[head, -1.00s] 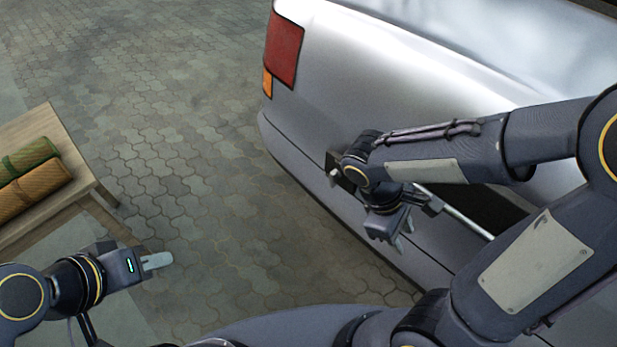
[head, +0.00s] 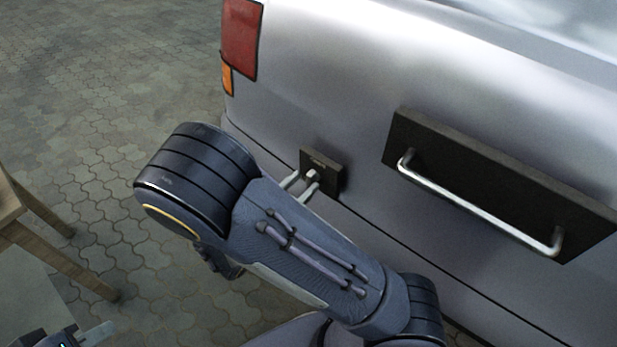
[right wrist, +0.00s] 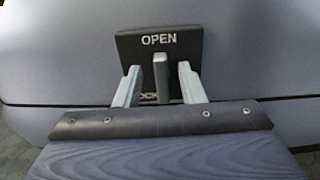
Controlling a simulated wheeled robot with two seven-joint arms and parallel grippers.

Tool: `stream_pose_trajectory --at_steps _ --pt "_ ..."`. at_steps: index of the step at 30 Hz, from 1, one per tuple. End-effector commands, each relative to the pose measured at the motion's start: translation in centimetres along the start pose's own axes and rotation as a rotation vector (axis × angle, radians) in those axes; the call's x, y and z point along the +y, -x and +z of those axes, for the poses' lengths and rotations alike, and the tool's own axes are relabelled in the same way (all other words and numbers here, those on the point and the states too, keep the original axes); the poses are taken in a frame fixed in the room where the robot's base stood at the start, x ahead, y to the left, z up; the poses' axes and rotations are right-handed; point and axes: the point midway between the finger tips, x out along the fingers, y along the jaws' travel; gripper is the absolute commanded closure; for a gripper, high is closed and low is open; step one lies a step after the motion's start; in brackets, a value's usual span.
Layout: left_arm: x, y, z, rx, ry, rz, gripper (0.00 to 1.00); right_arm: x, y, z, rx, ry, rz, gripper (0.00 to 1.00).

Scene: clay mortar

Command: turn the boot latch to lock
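The boot latch is a small dark plate (head: 335,172) on the rear of the silver car, with a short grey lever (right wrist: 161,76) at its middle. In the right wrist view the lever stands upright below the word OPEN; lettering lower on the plate is mostly hidden. My right gripper (head: 304,185) is at the plate. In the right wrist view its two fingers (right wrist: 159,86) stand open on either side of the lever, with a gap on each side. My left gripper (head: 97,334) is at the bottom left corner, far from the latch, mostly cut off.
A dark panel with a silver bar handle (head: 480,208) is on the car right of the latch. A red tail light (head: 240,38) is at the car's left corner. A wooden table (head: 12,205) stands at the left edge. Paved floor lies between.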

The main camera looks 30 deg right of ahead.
Motion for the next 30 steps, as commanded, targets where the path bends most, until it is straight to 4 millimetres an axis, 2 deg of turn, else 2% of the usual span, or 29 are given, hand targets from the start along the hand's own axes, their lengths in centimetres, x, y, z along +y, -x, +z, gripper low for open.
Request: stream_pose_trajectory --at_steps 1,6,17,26,30 --pt "-0.1 -0.3 0.2 0.000 0.000 0.000 0.73 -0.1 -0.9 -0.2 0.002 0.000 -0.004 0.64" --pt "-0.3 -0.6 0.3 0.000 0.000 0.000 0.73 -0.1 -3.0 -0.1 0.003 -0.001 -0.003 0.64" --pt "-0.3 -0.7 0.3 0.000 0.000 0.000 0.73 -0.1 -3.7 -0.1 0.003 0.000 -0.001 0.64" --pt "-0.3 -0.7 0.3 0.000 0.000 0.000 0.73 -0.1 -3.7 -0.1 0.003 0.000 -0.001 1.00" --pt "-0.3 -0.7 0.3 0.000 0.000 0.000 0.73 -0.1 -3.7 -0.1 0.003 0.000 -0.001 1.00"
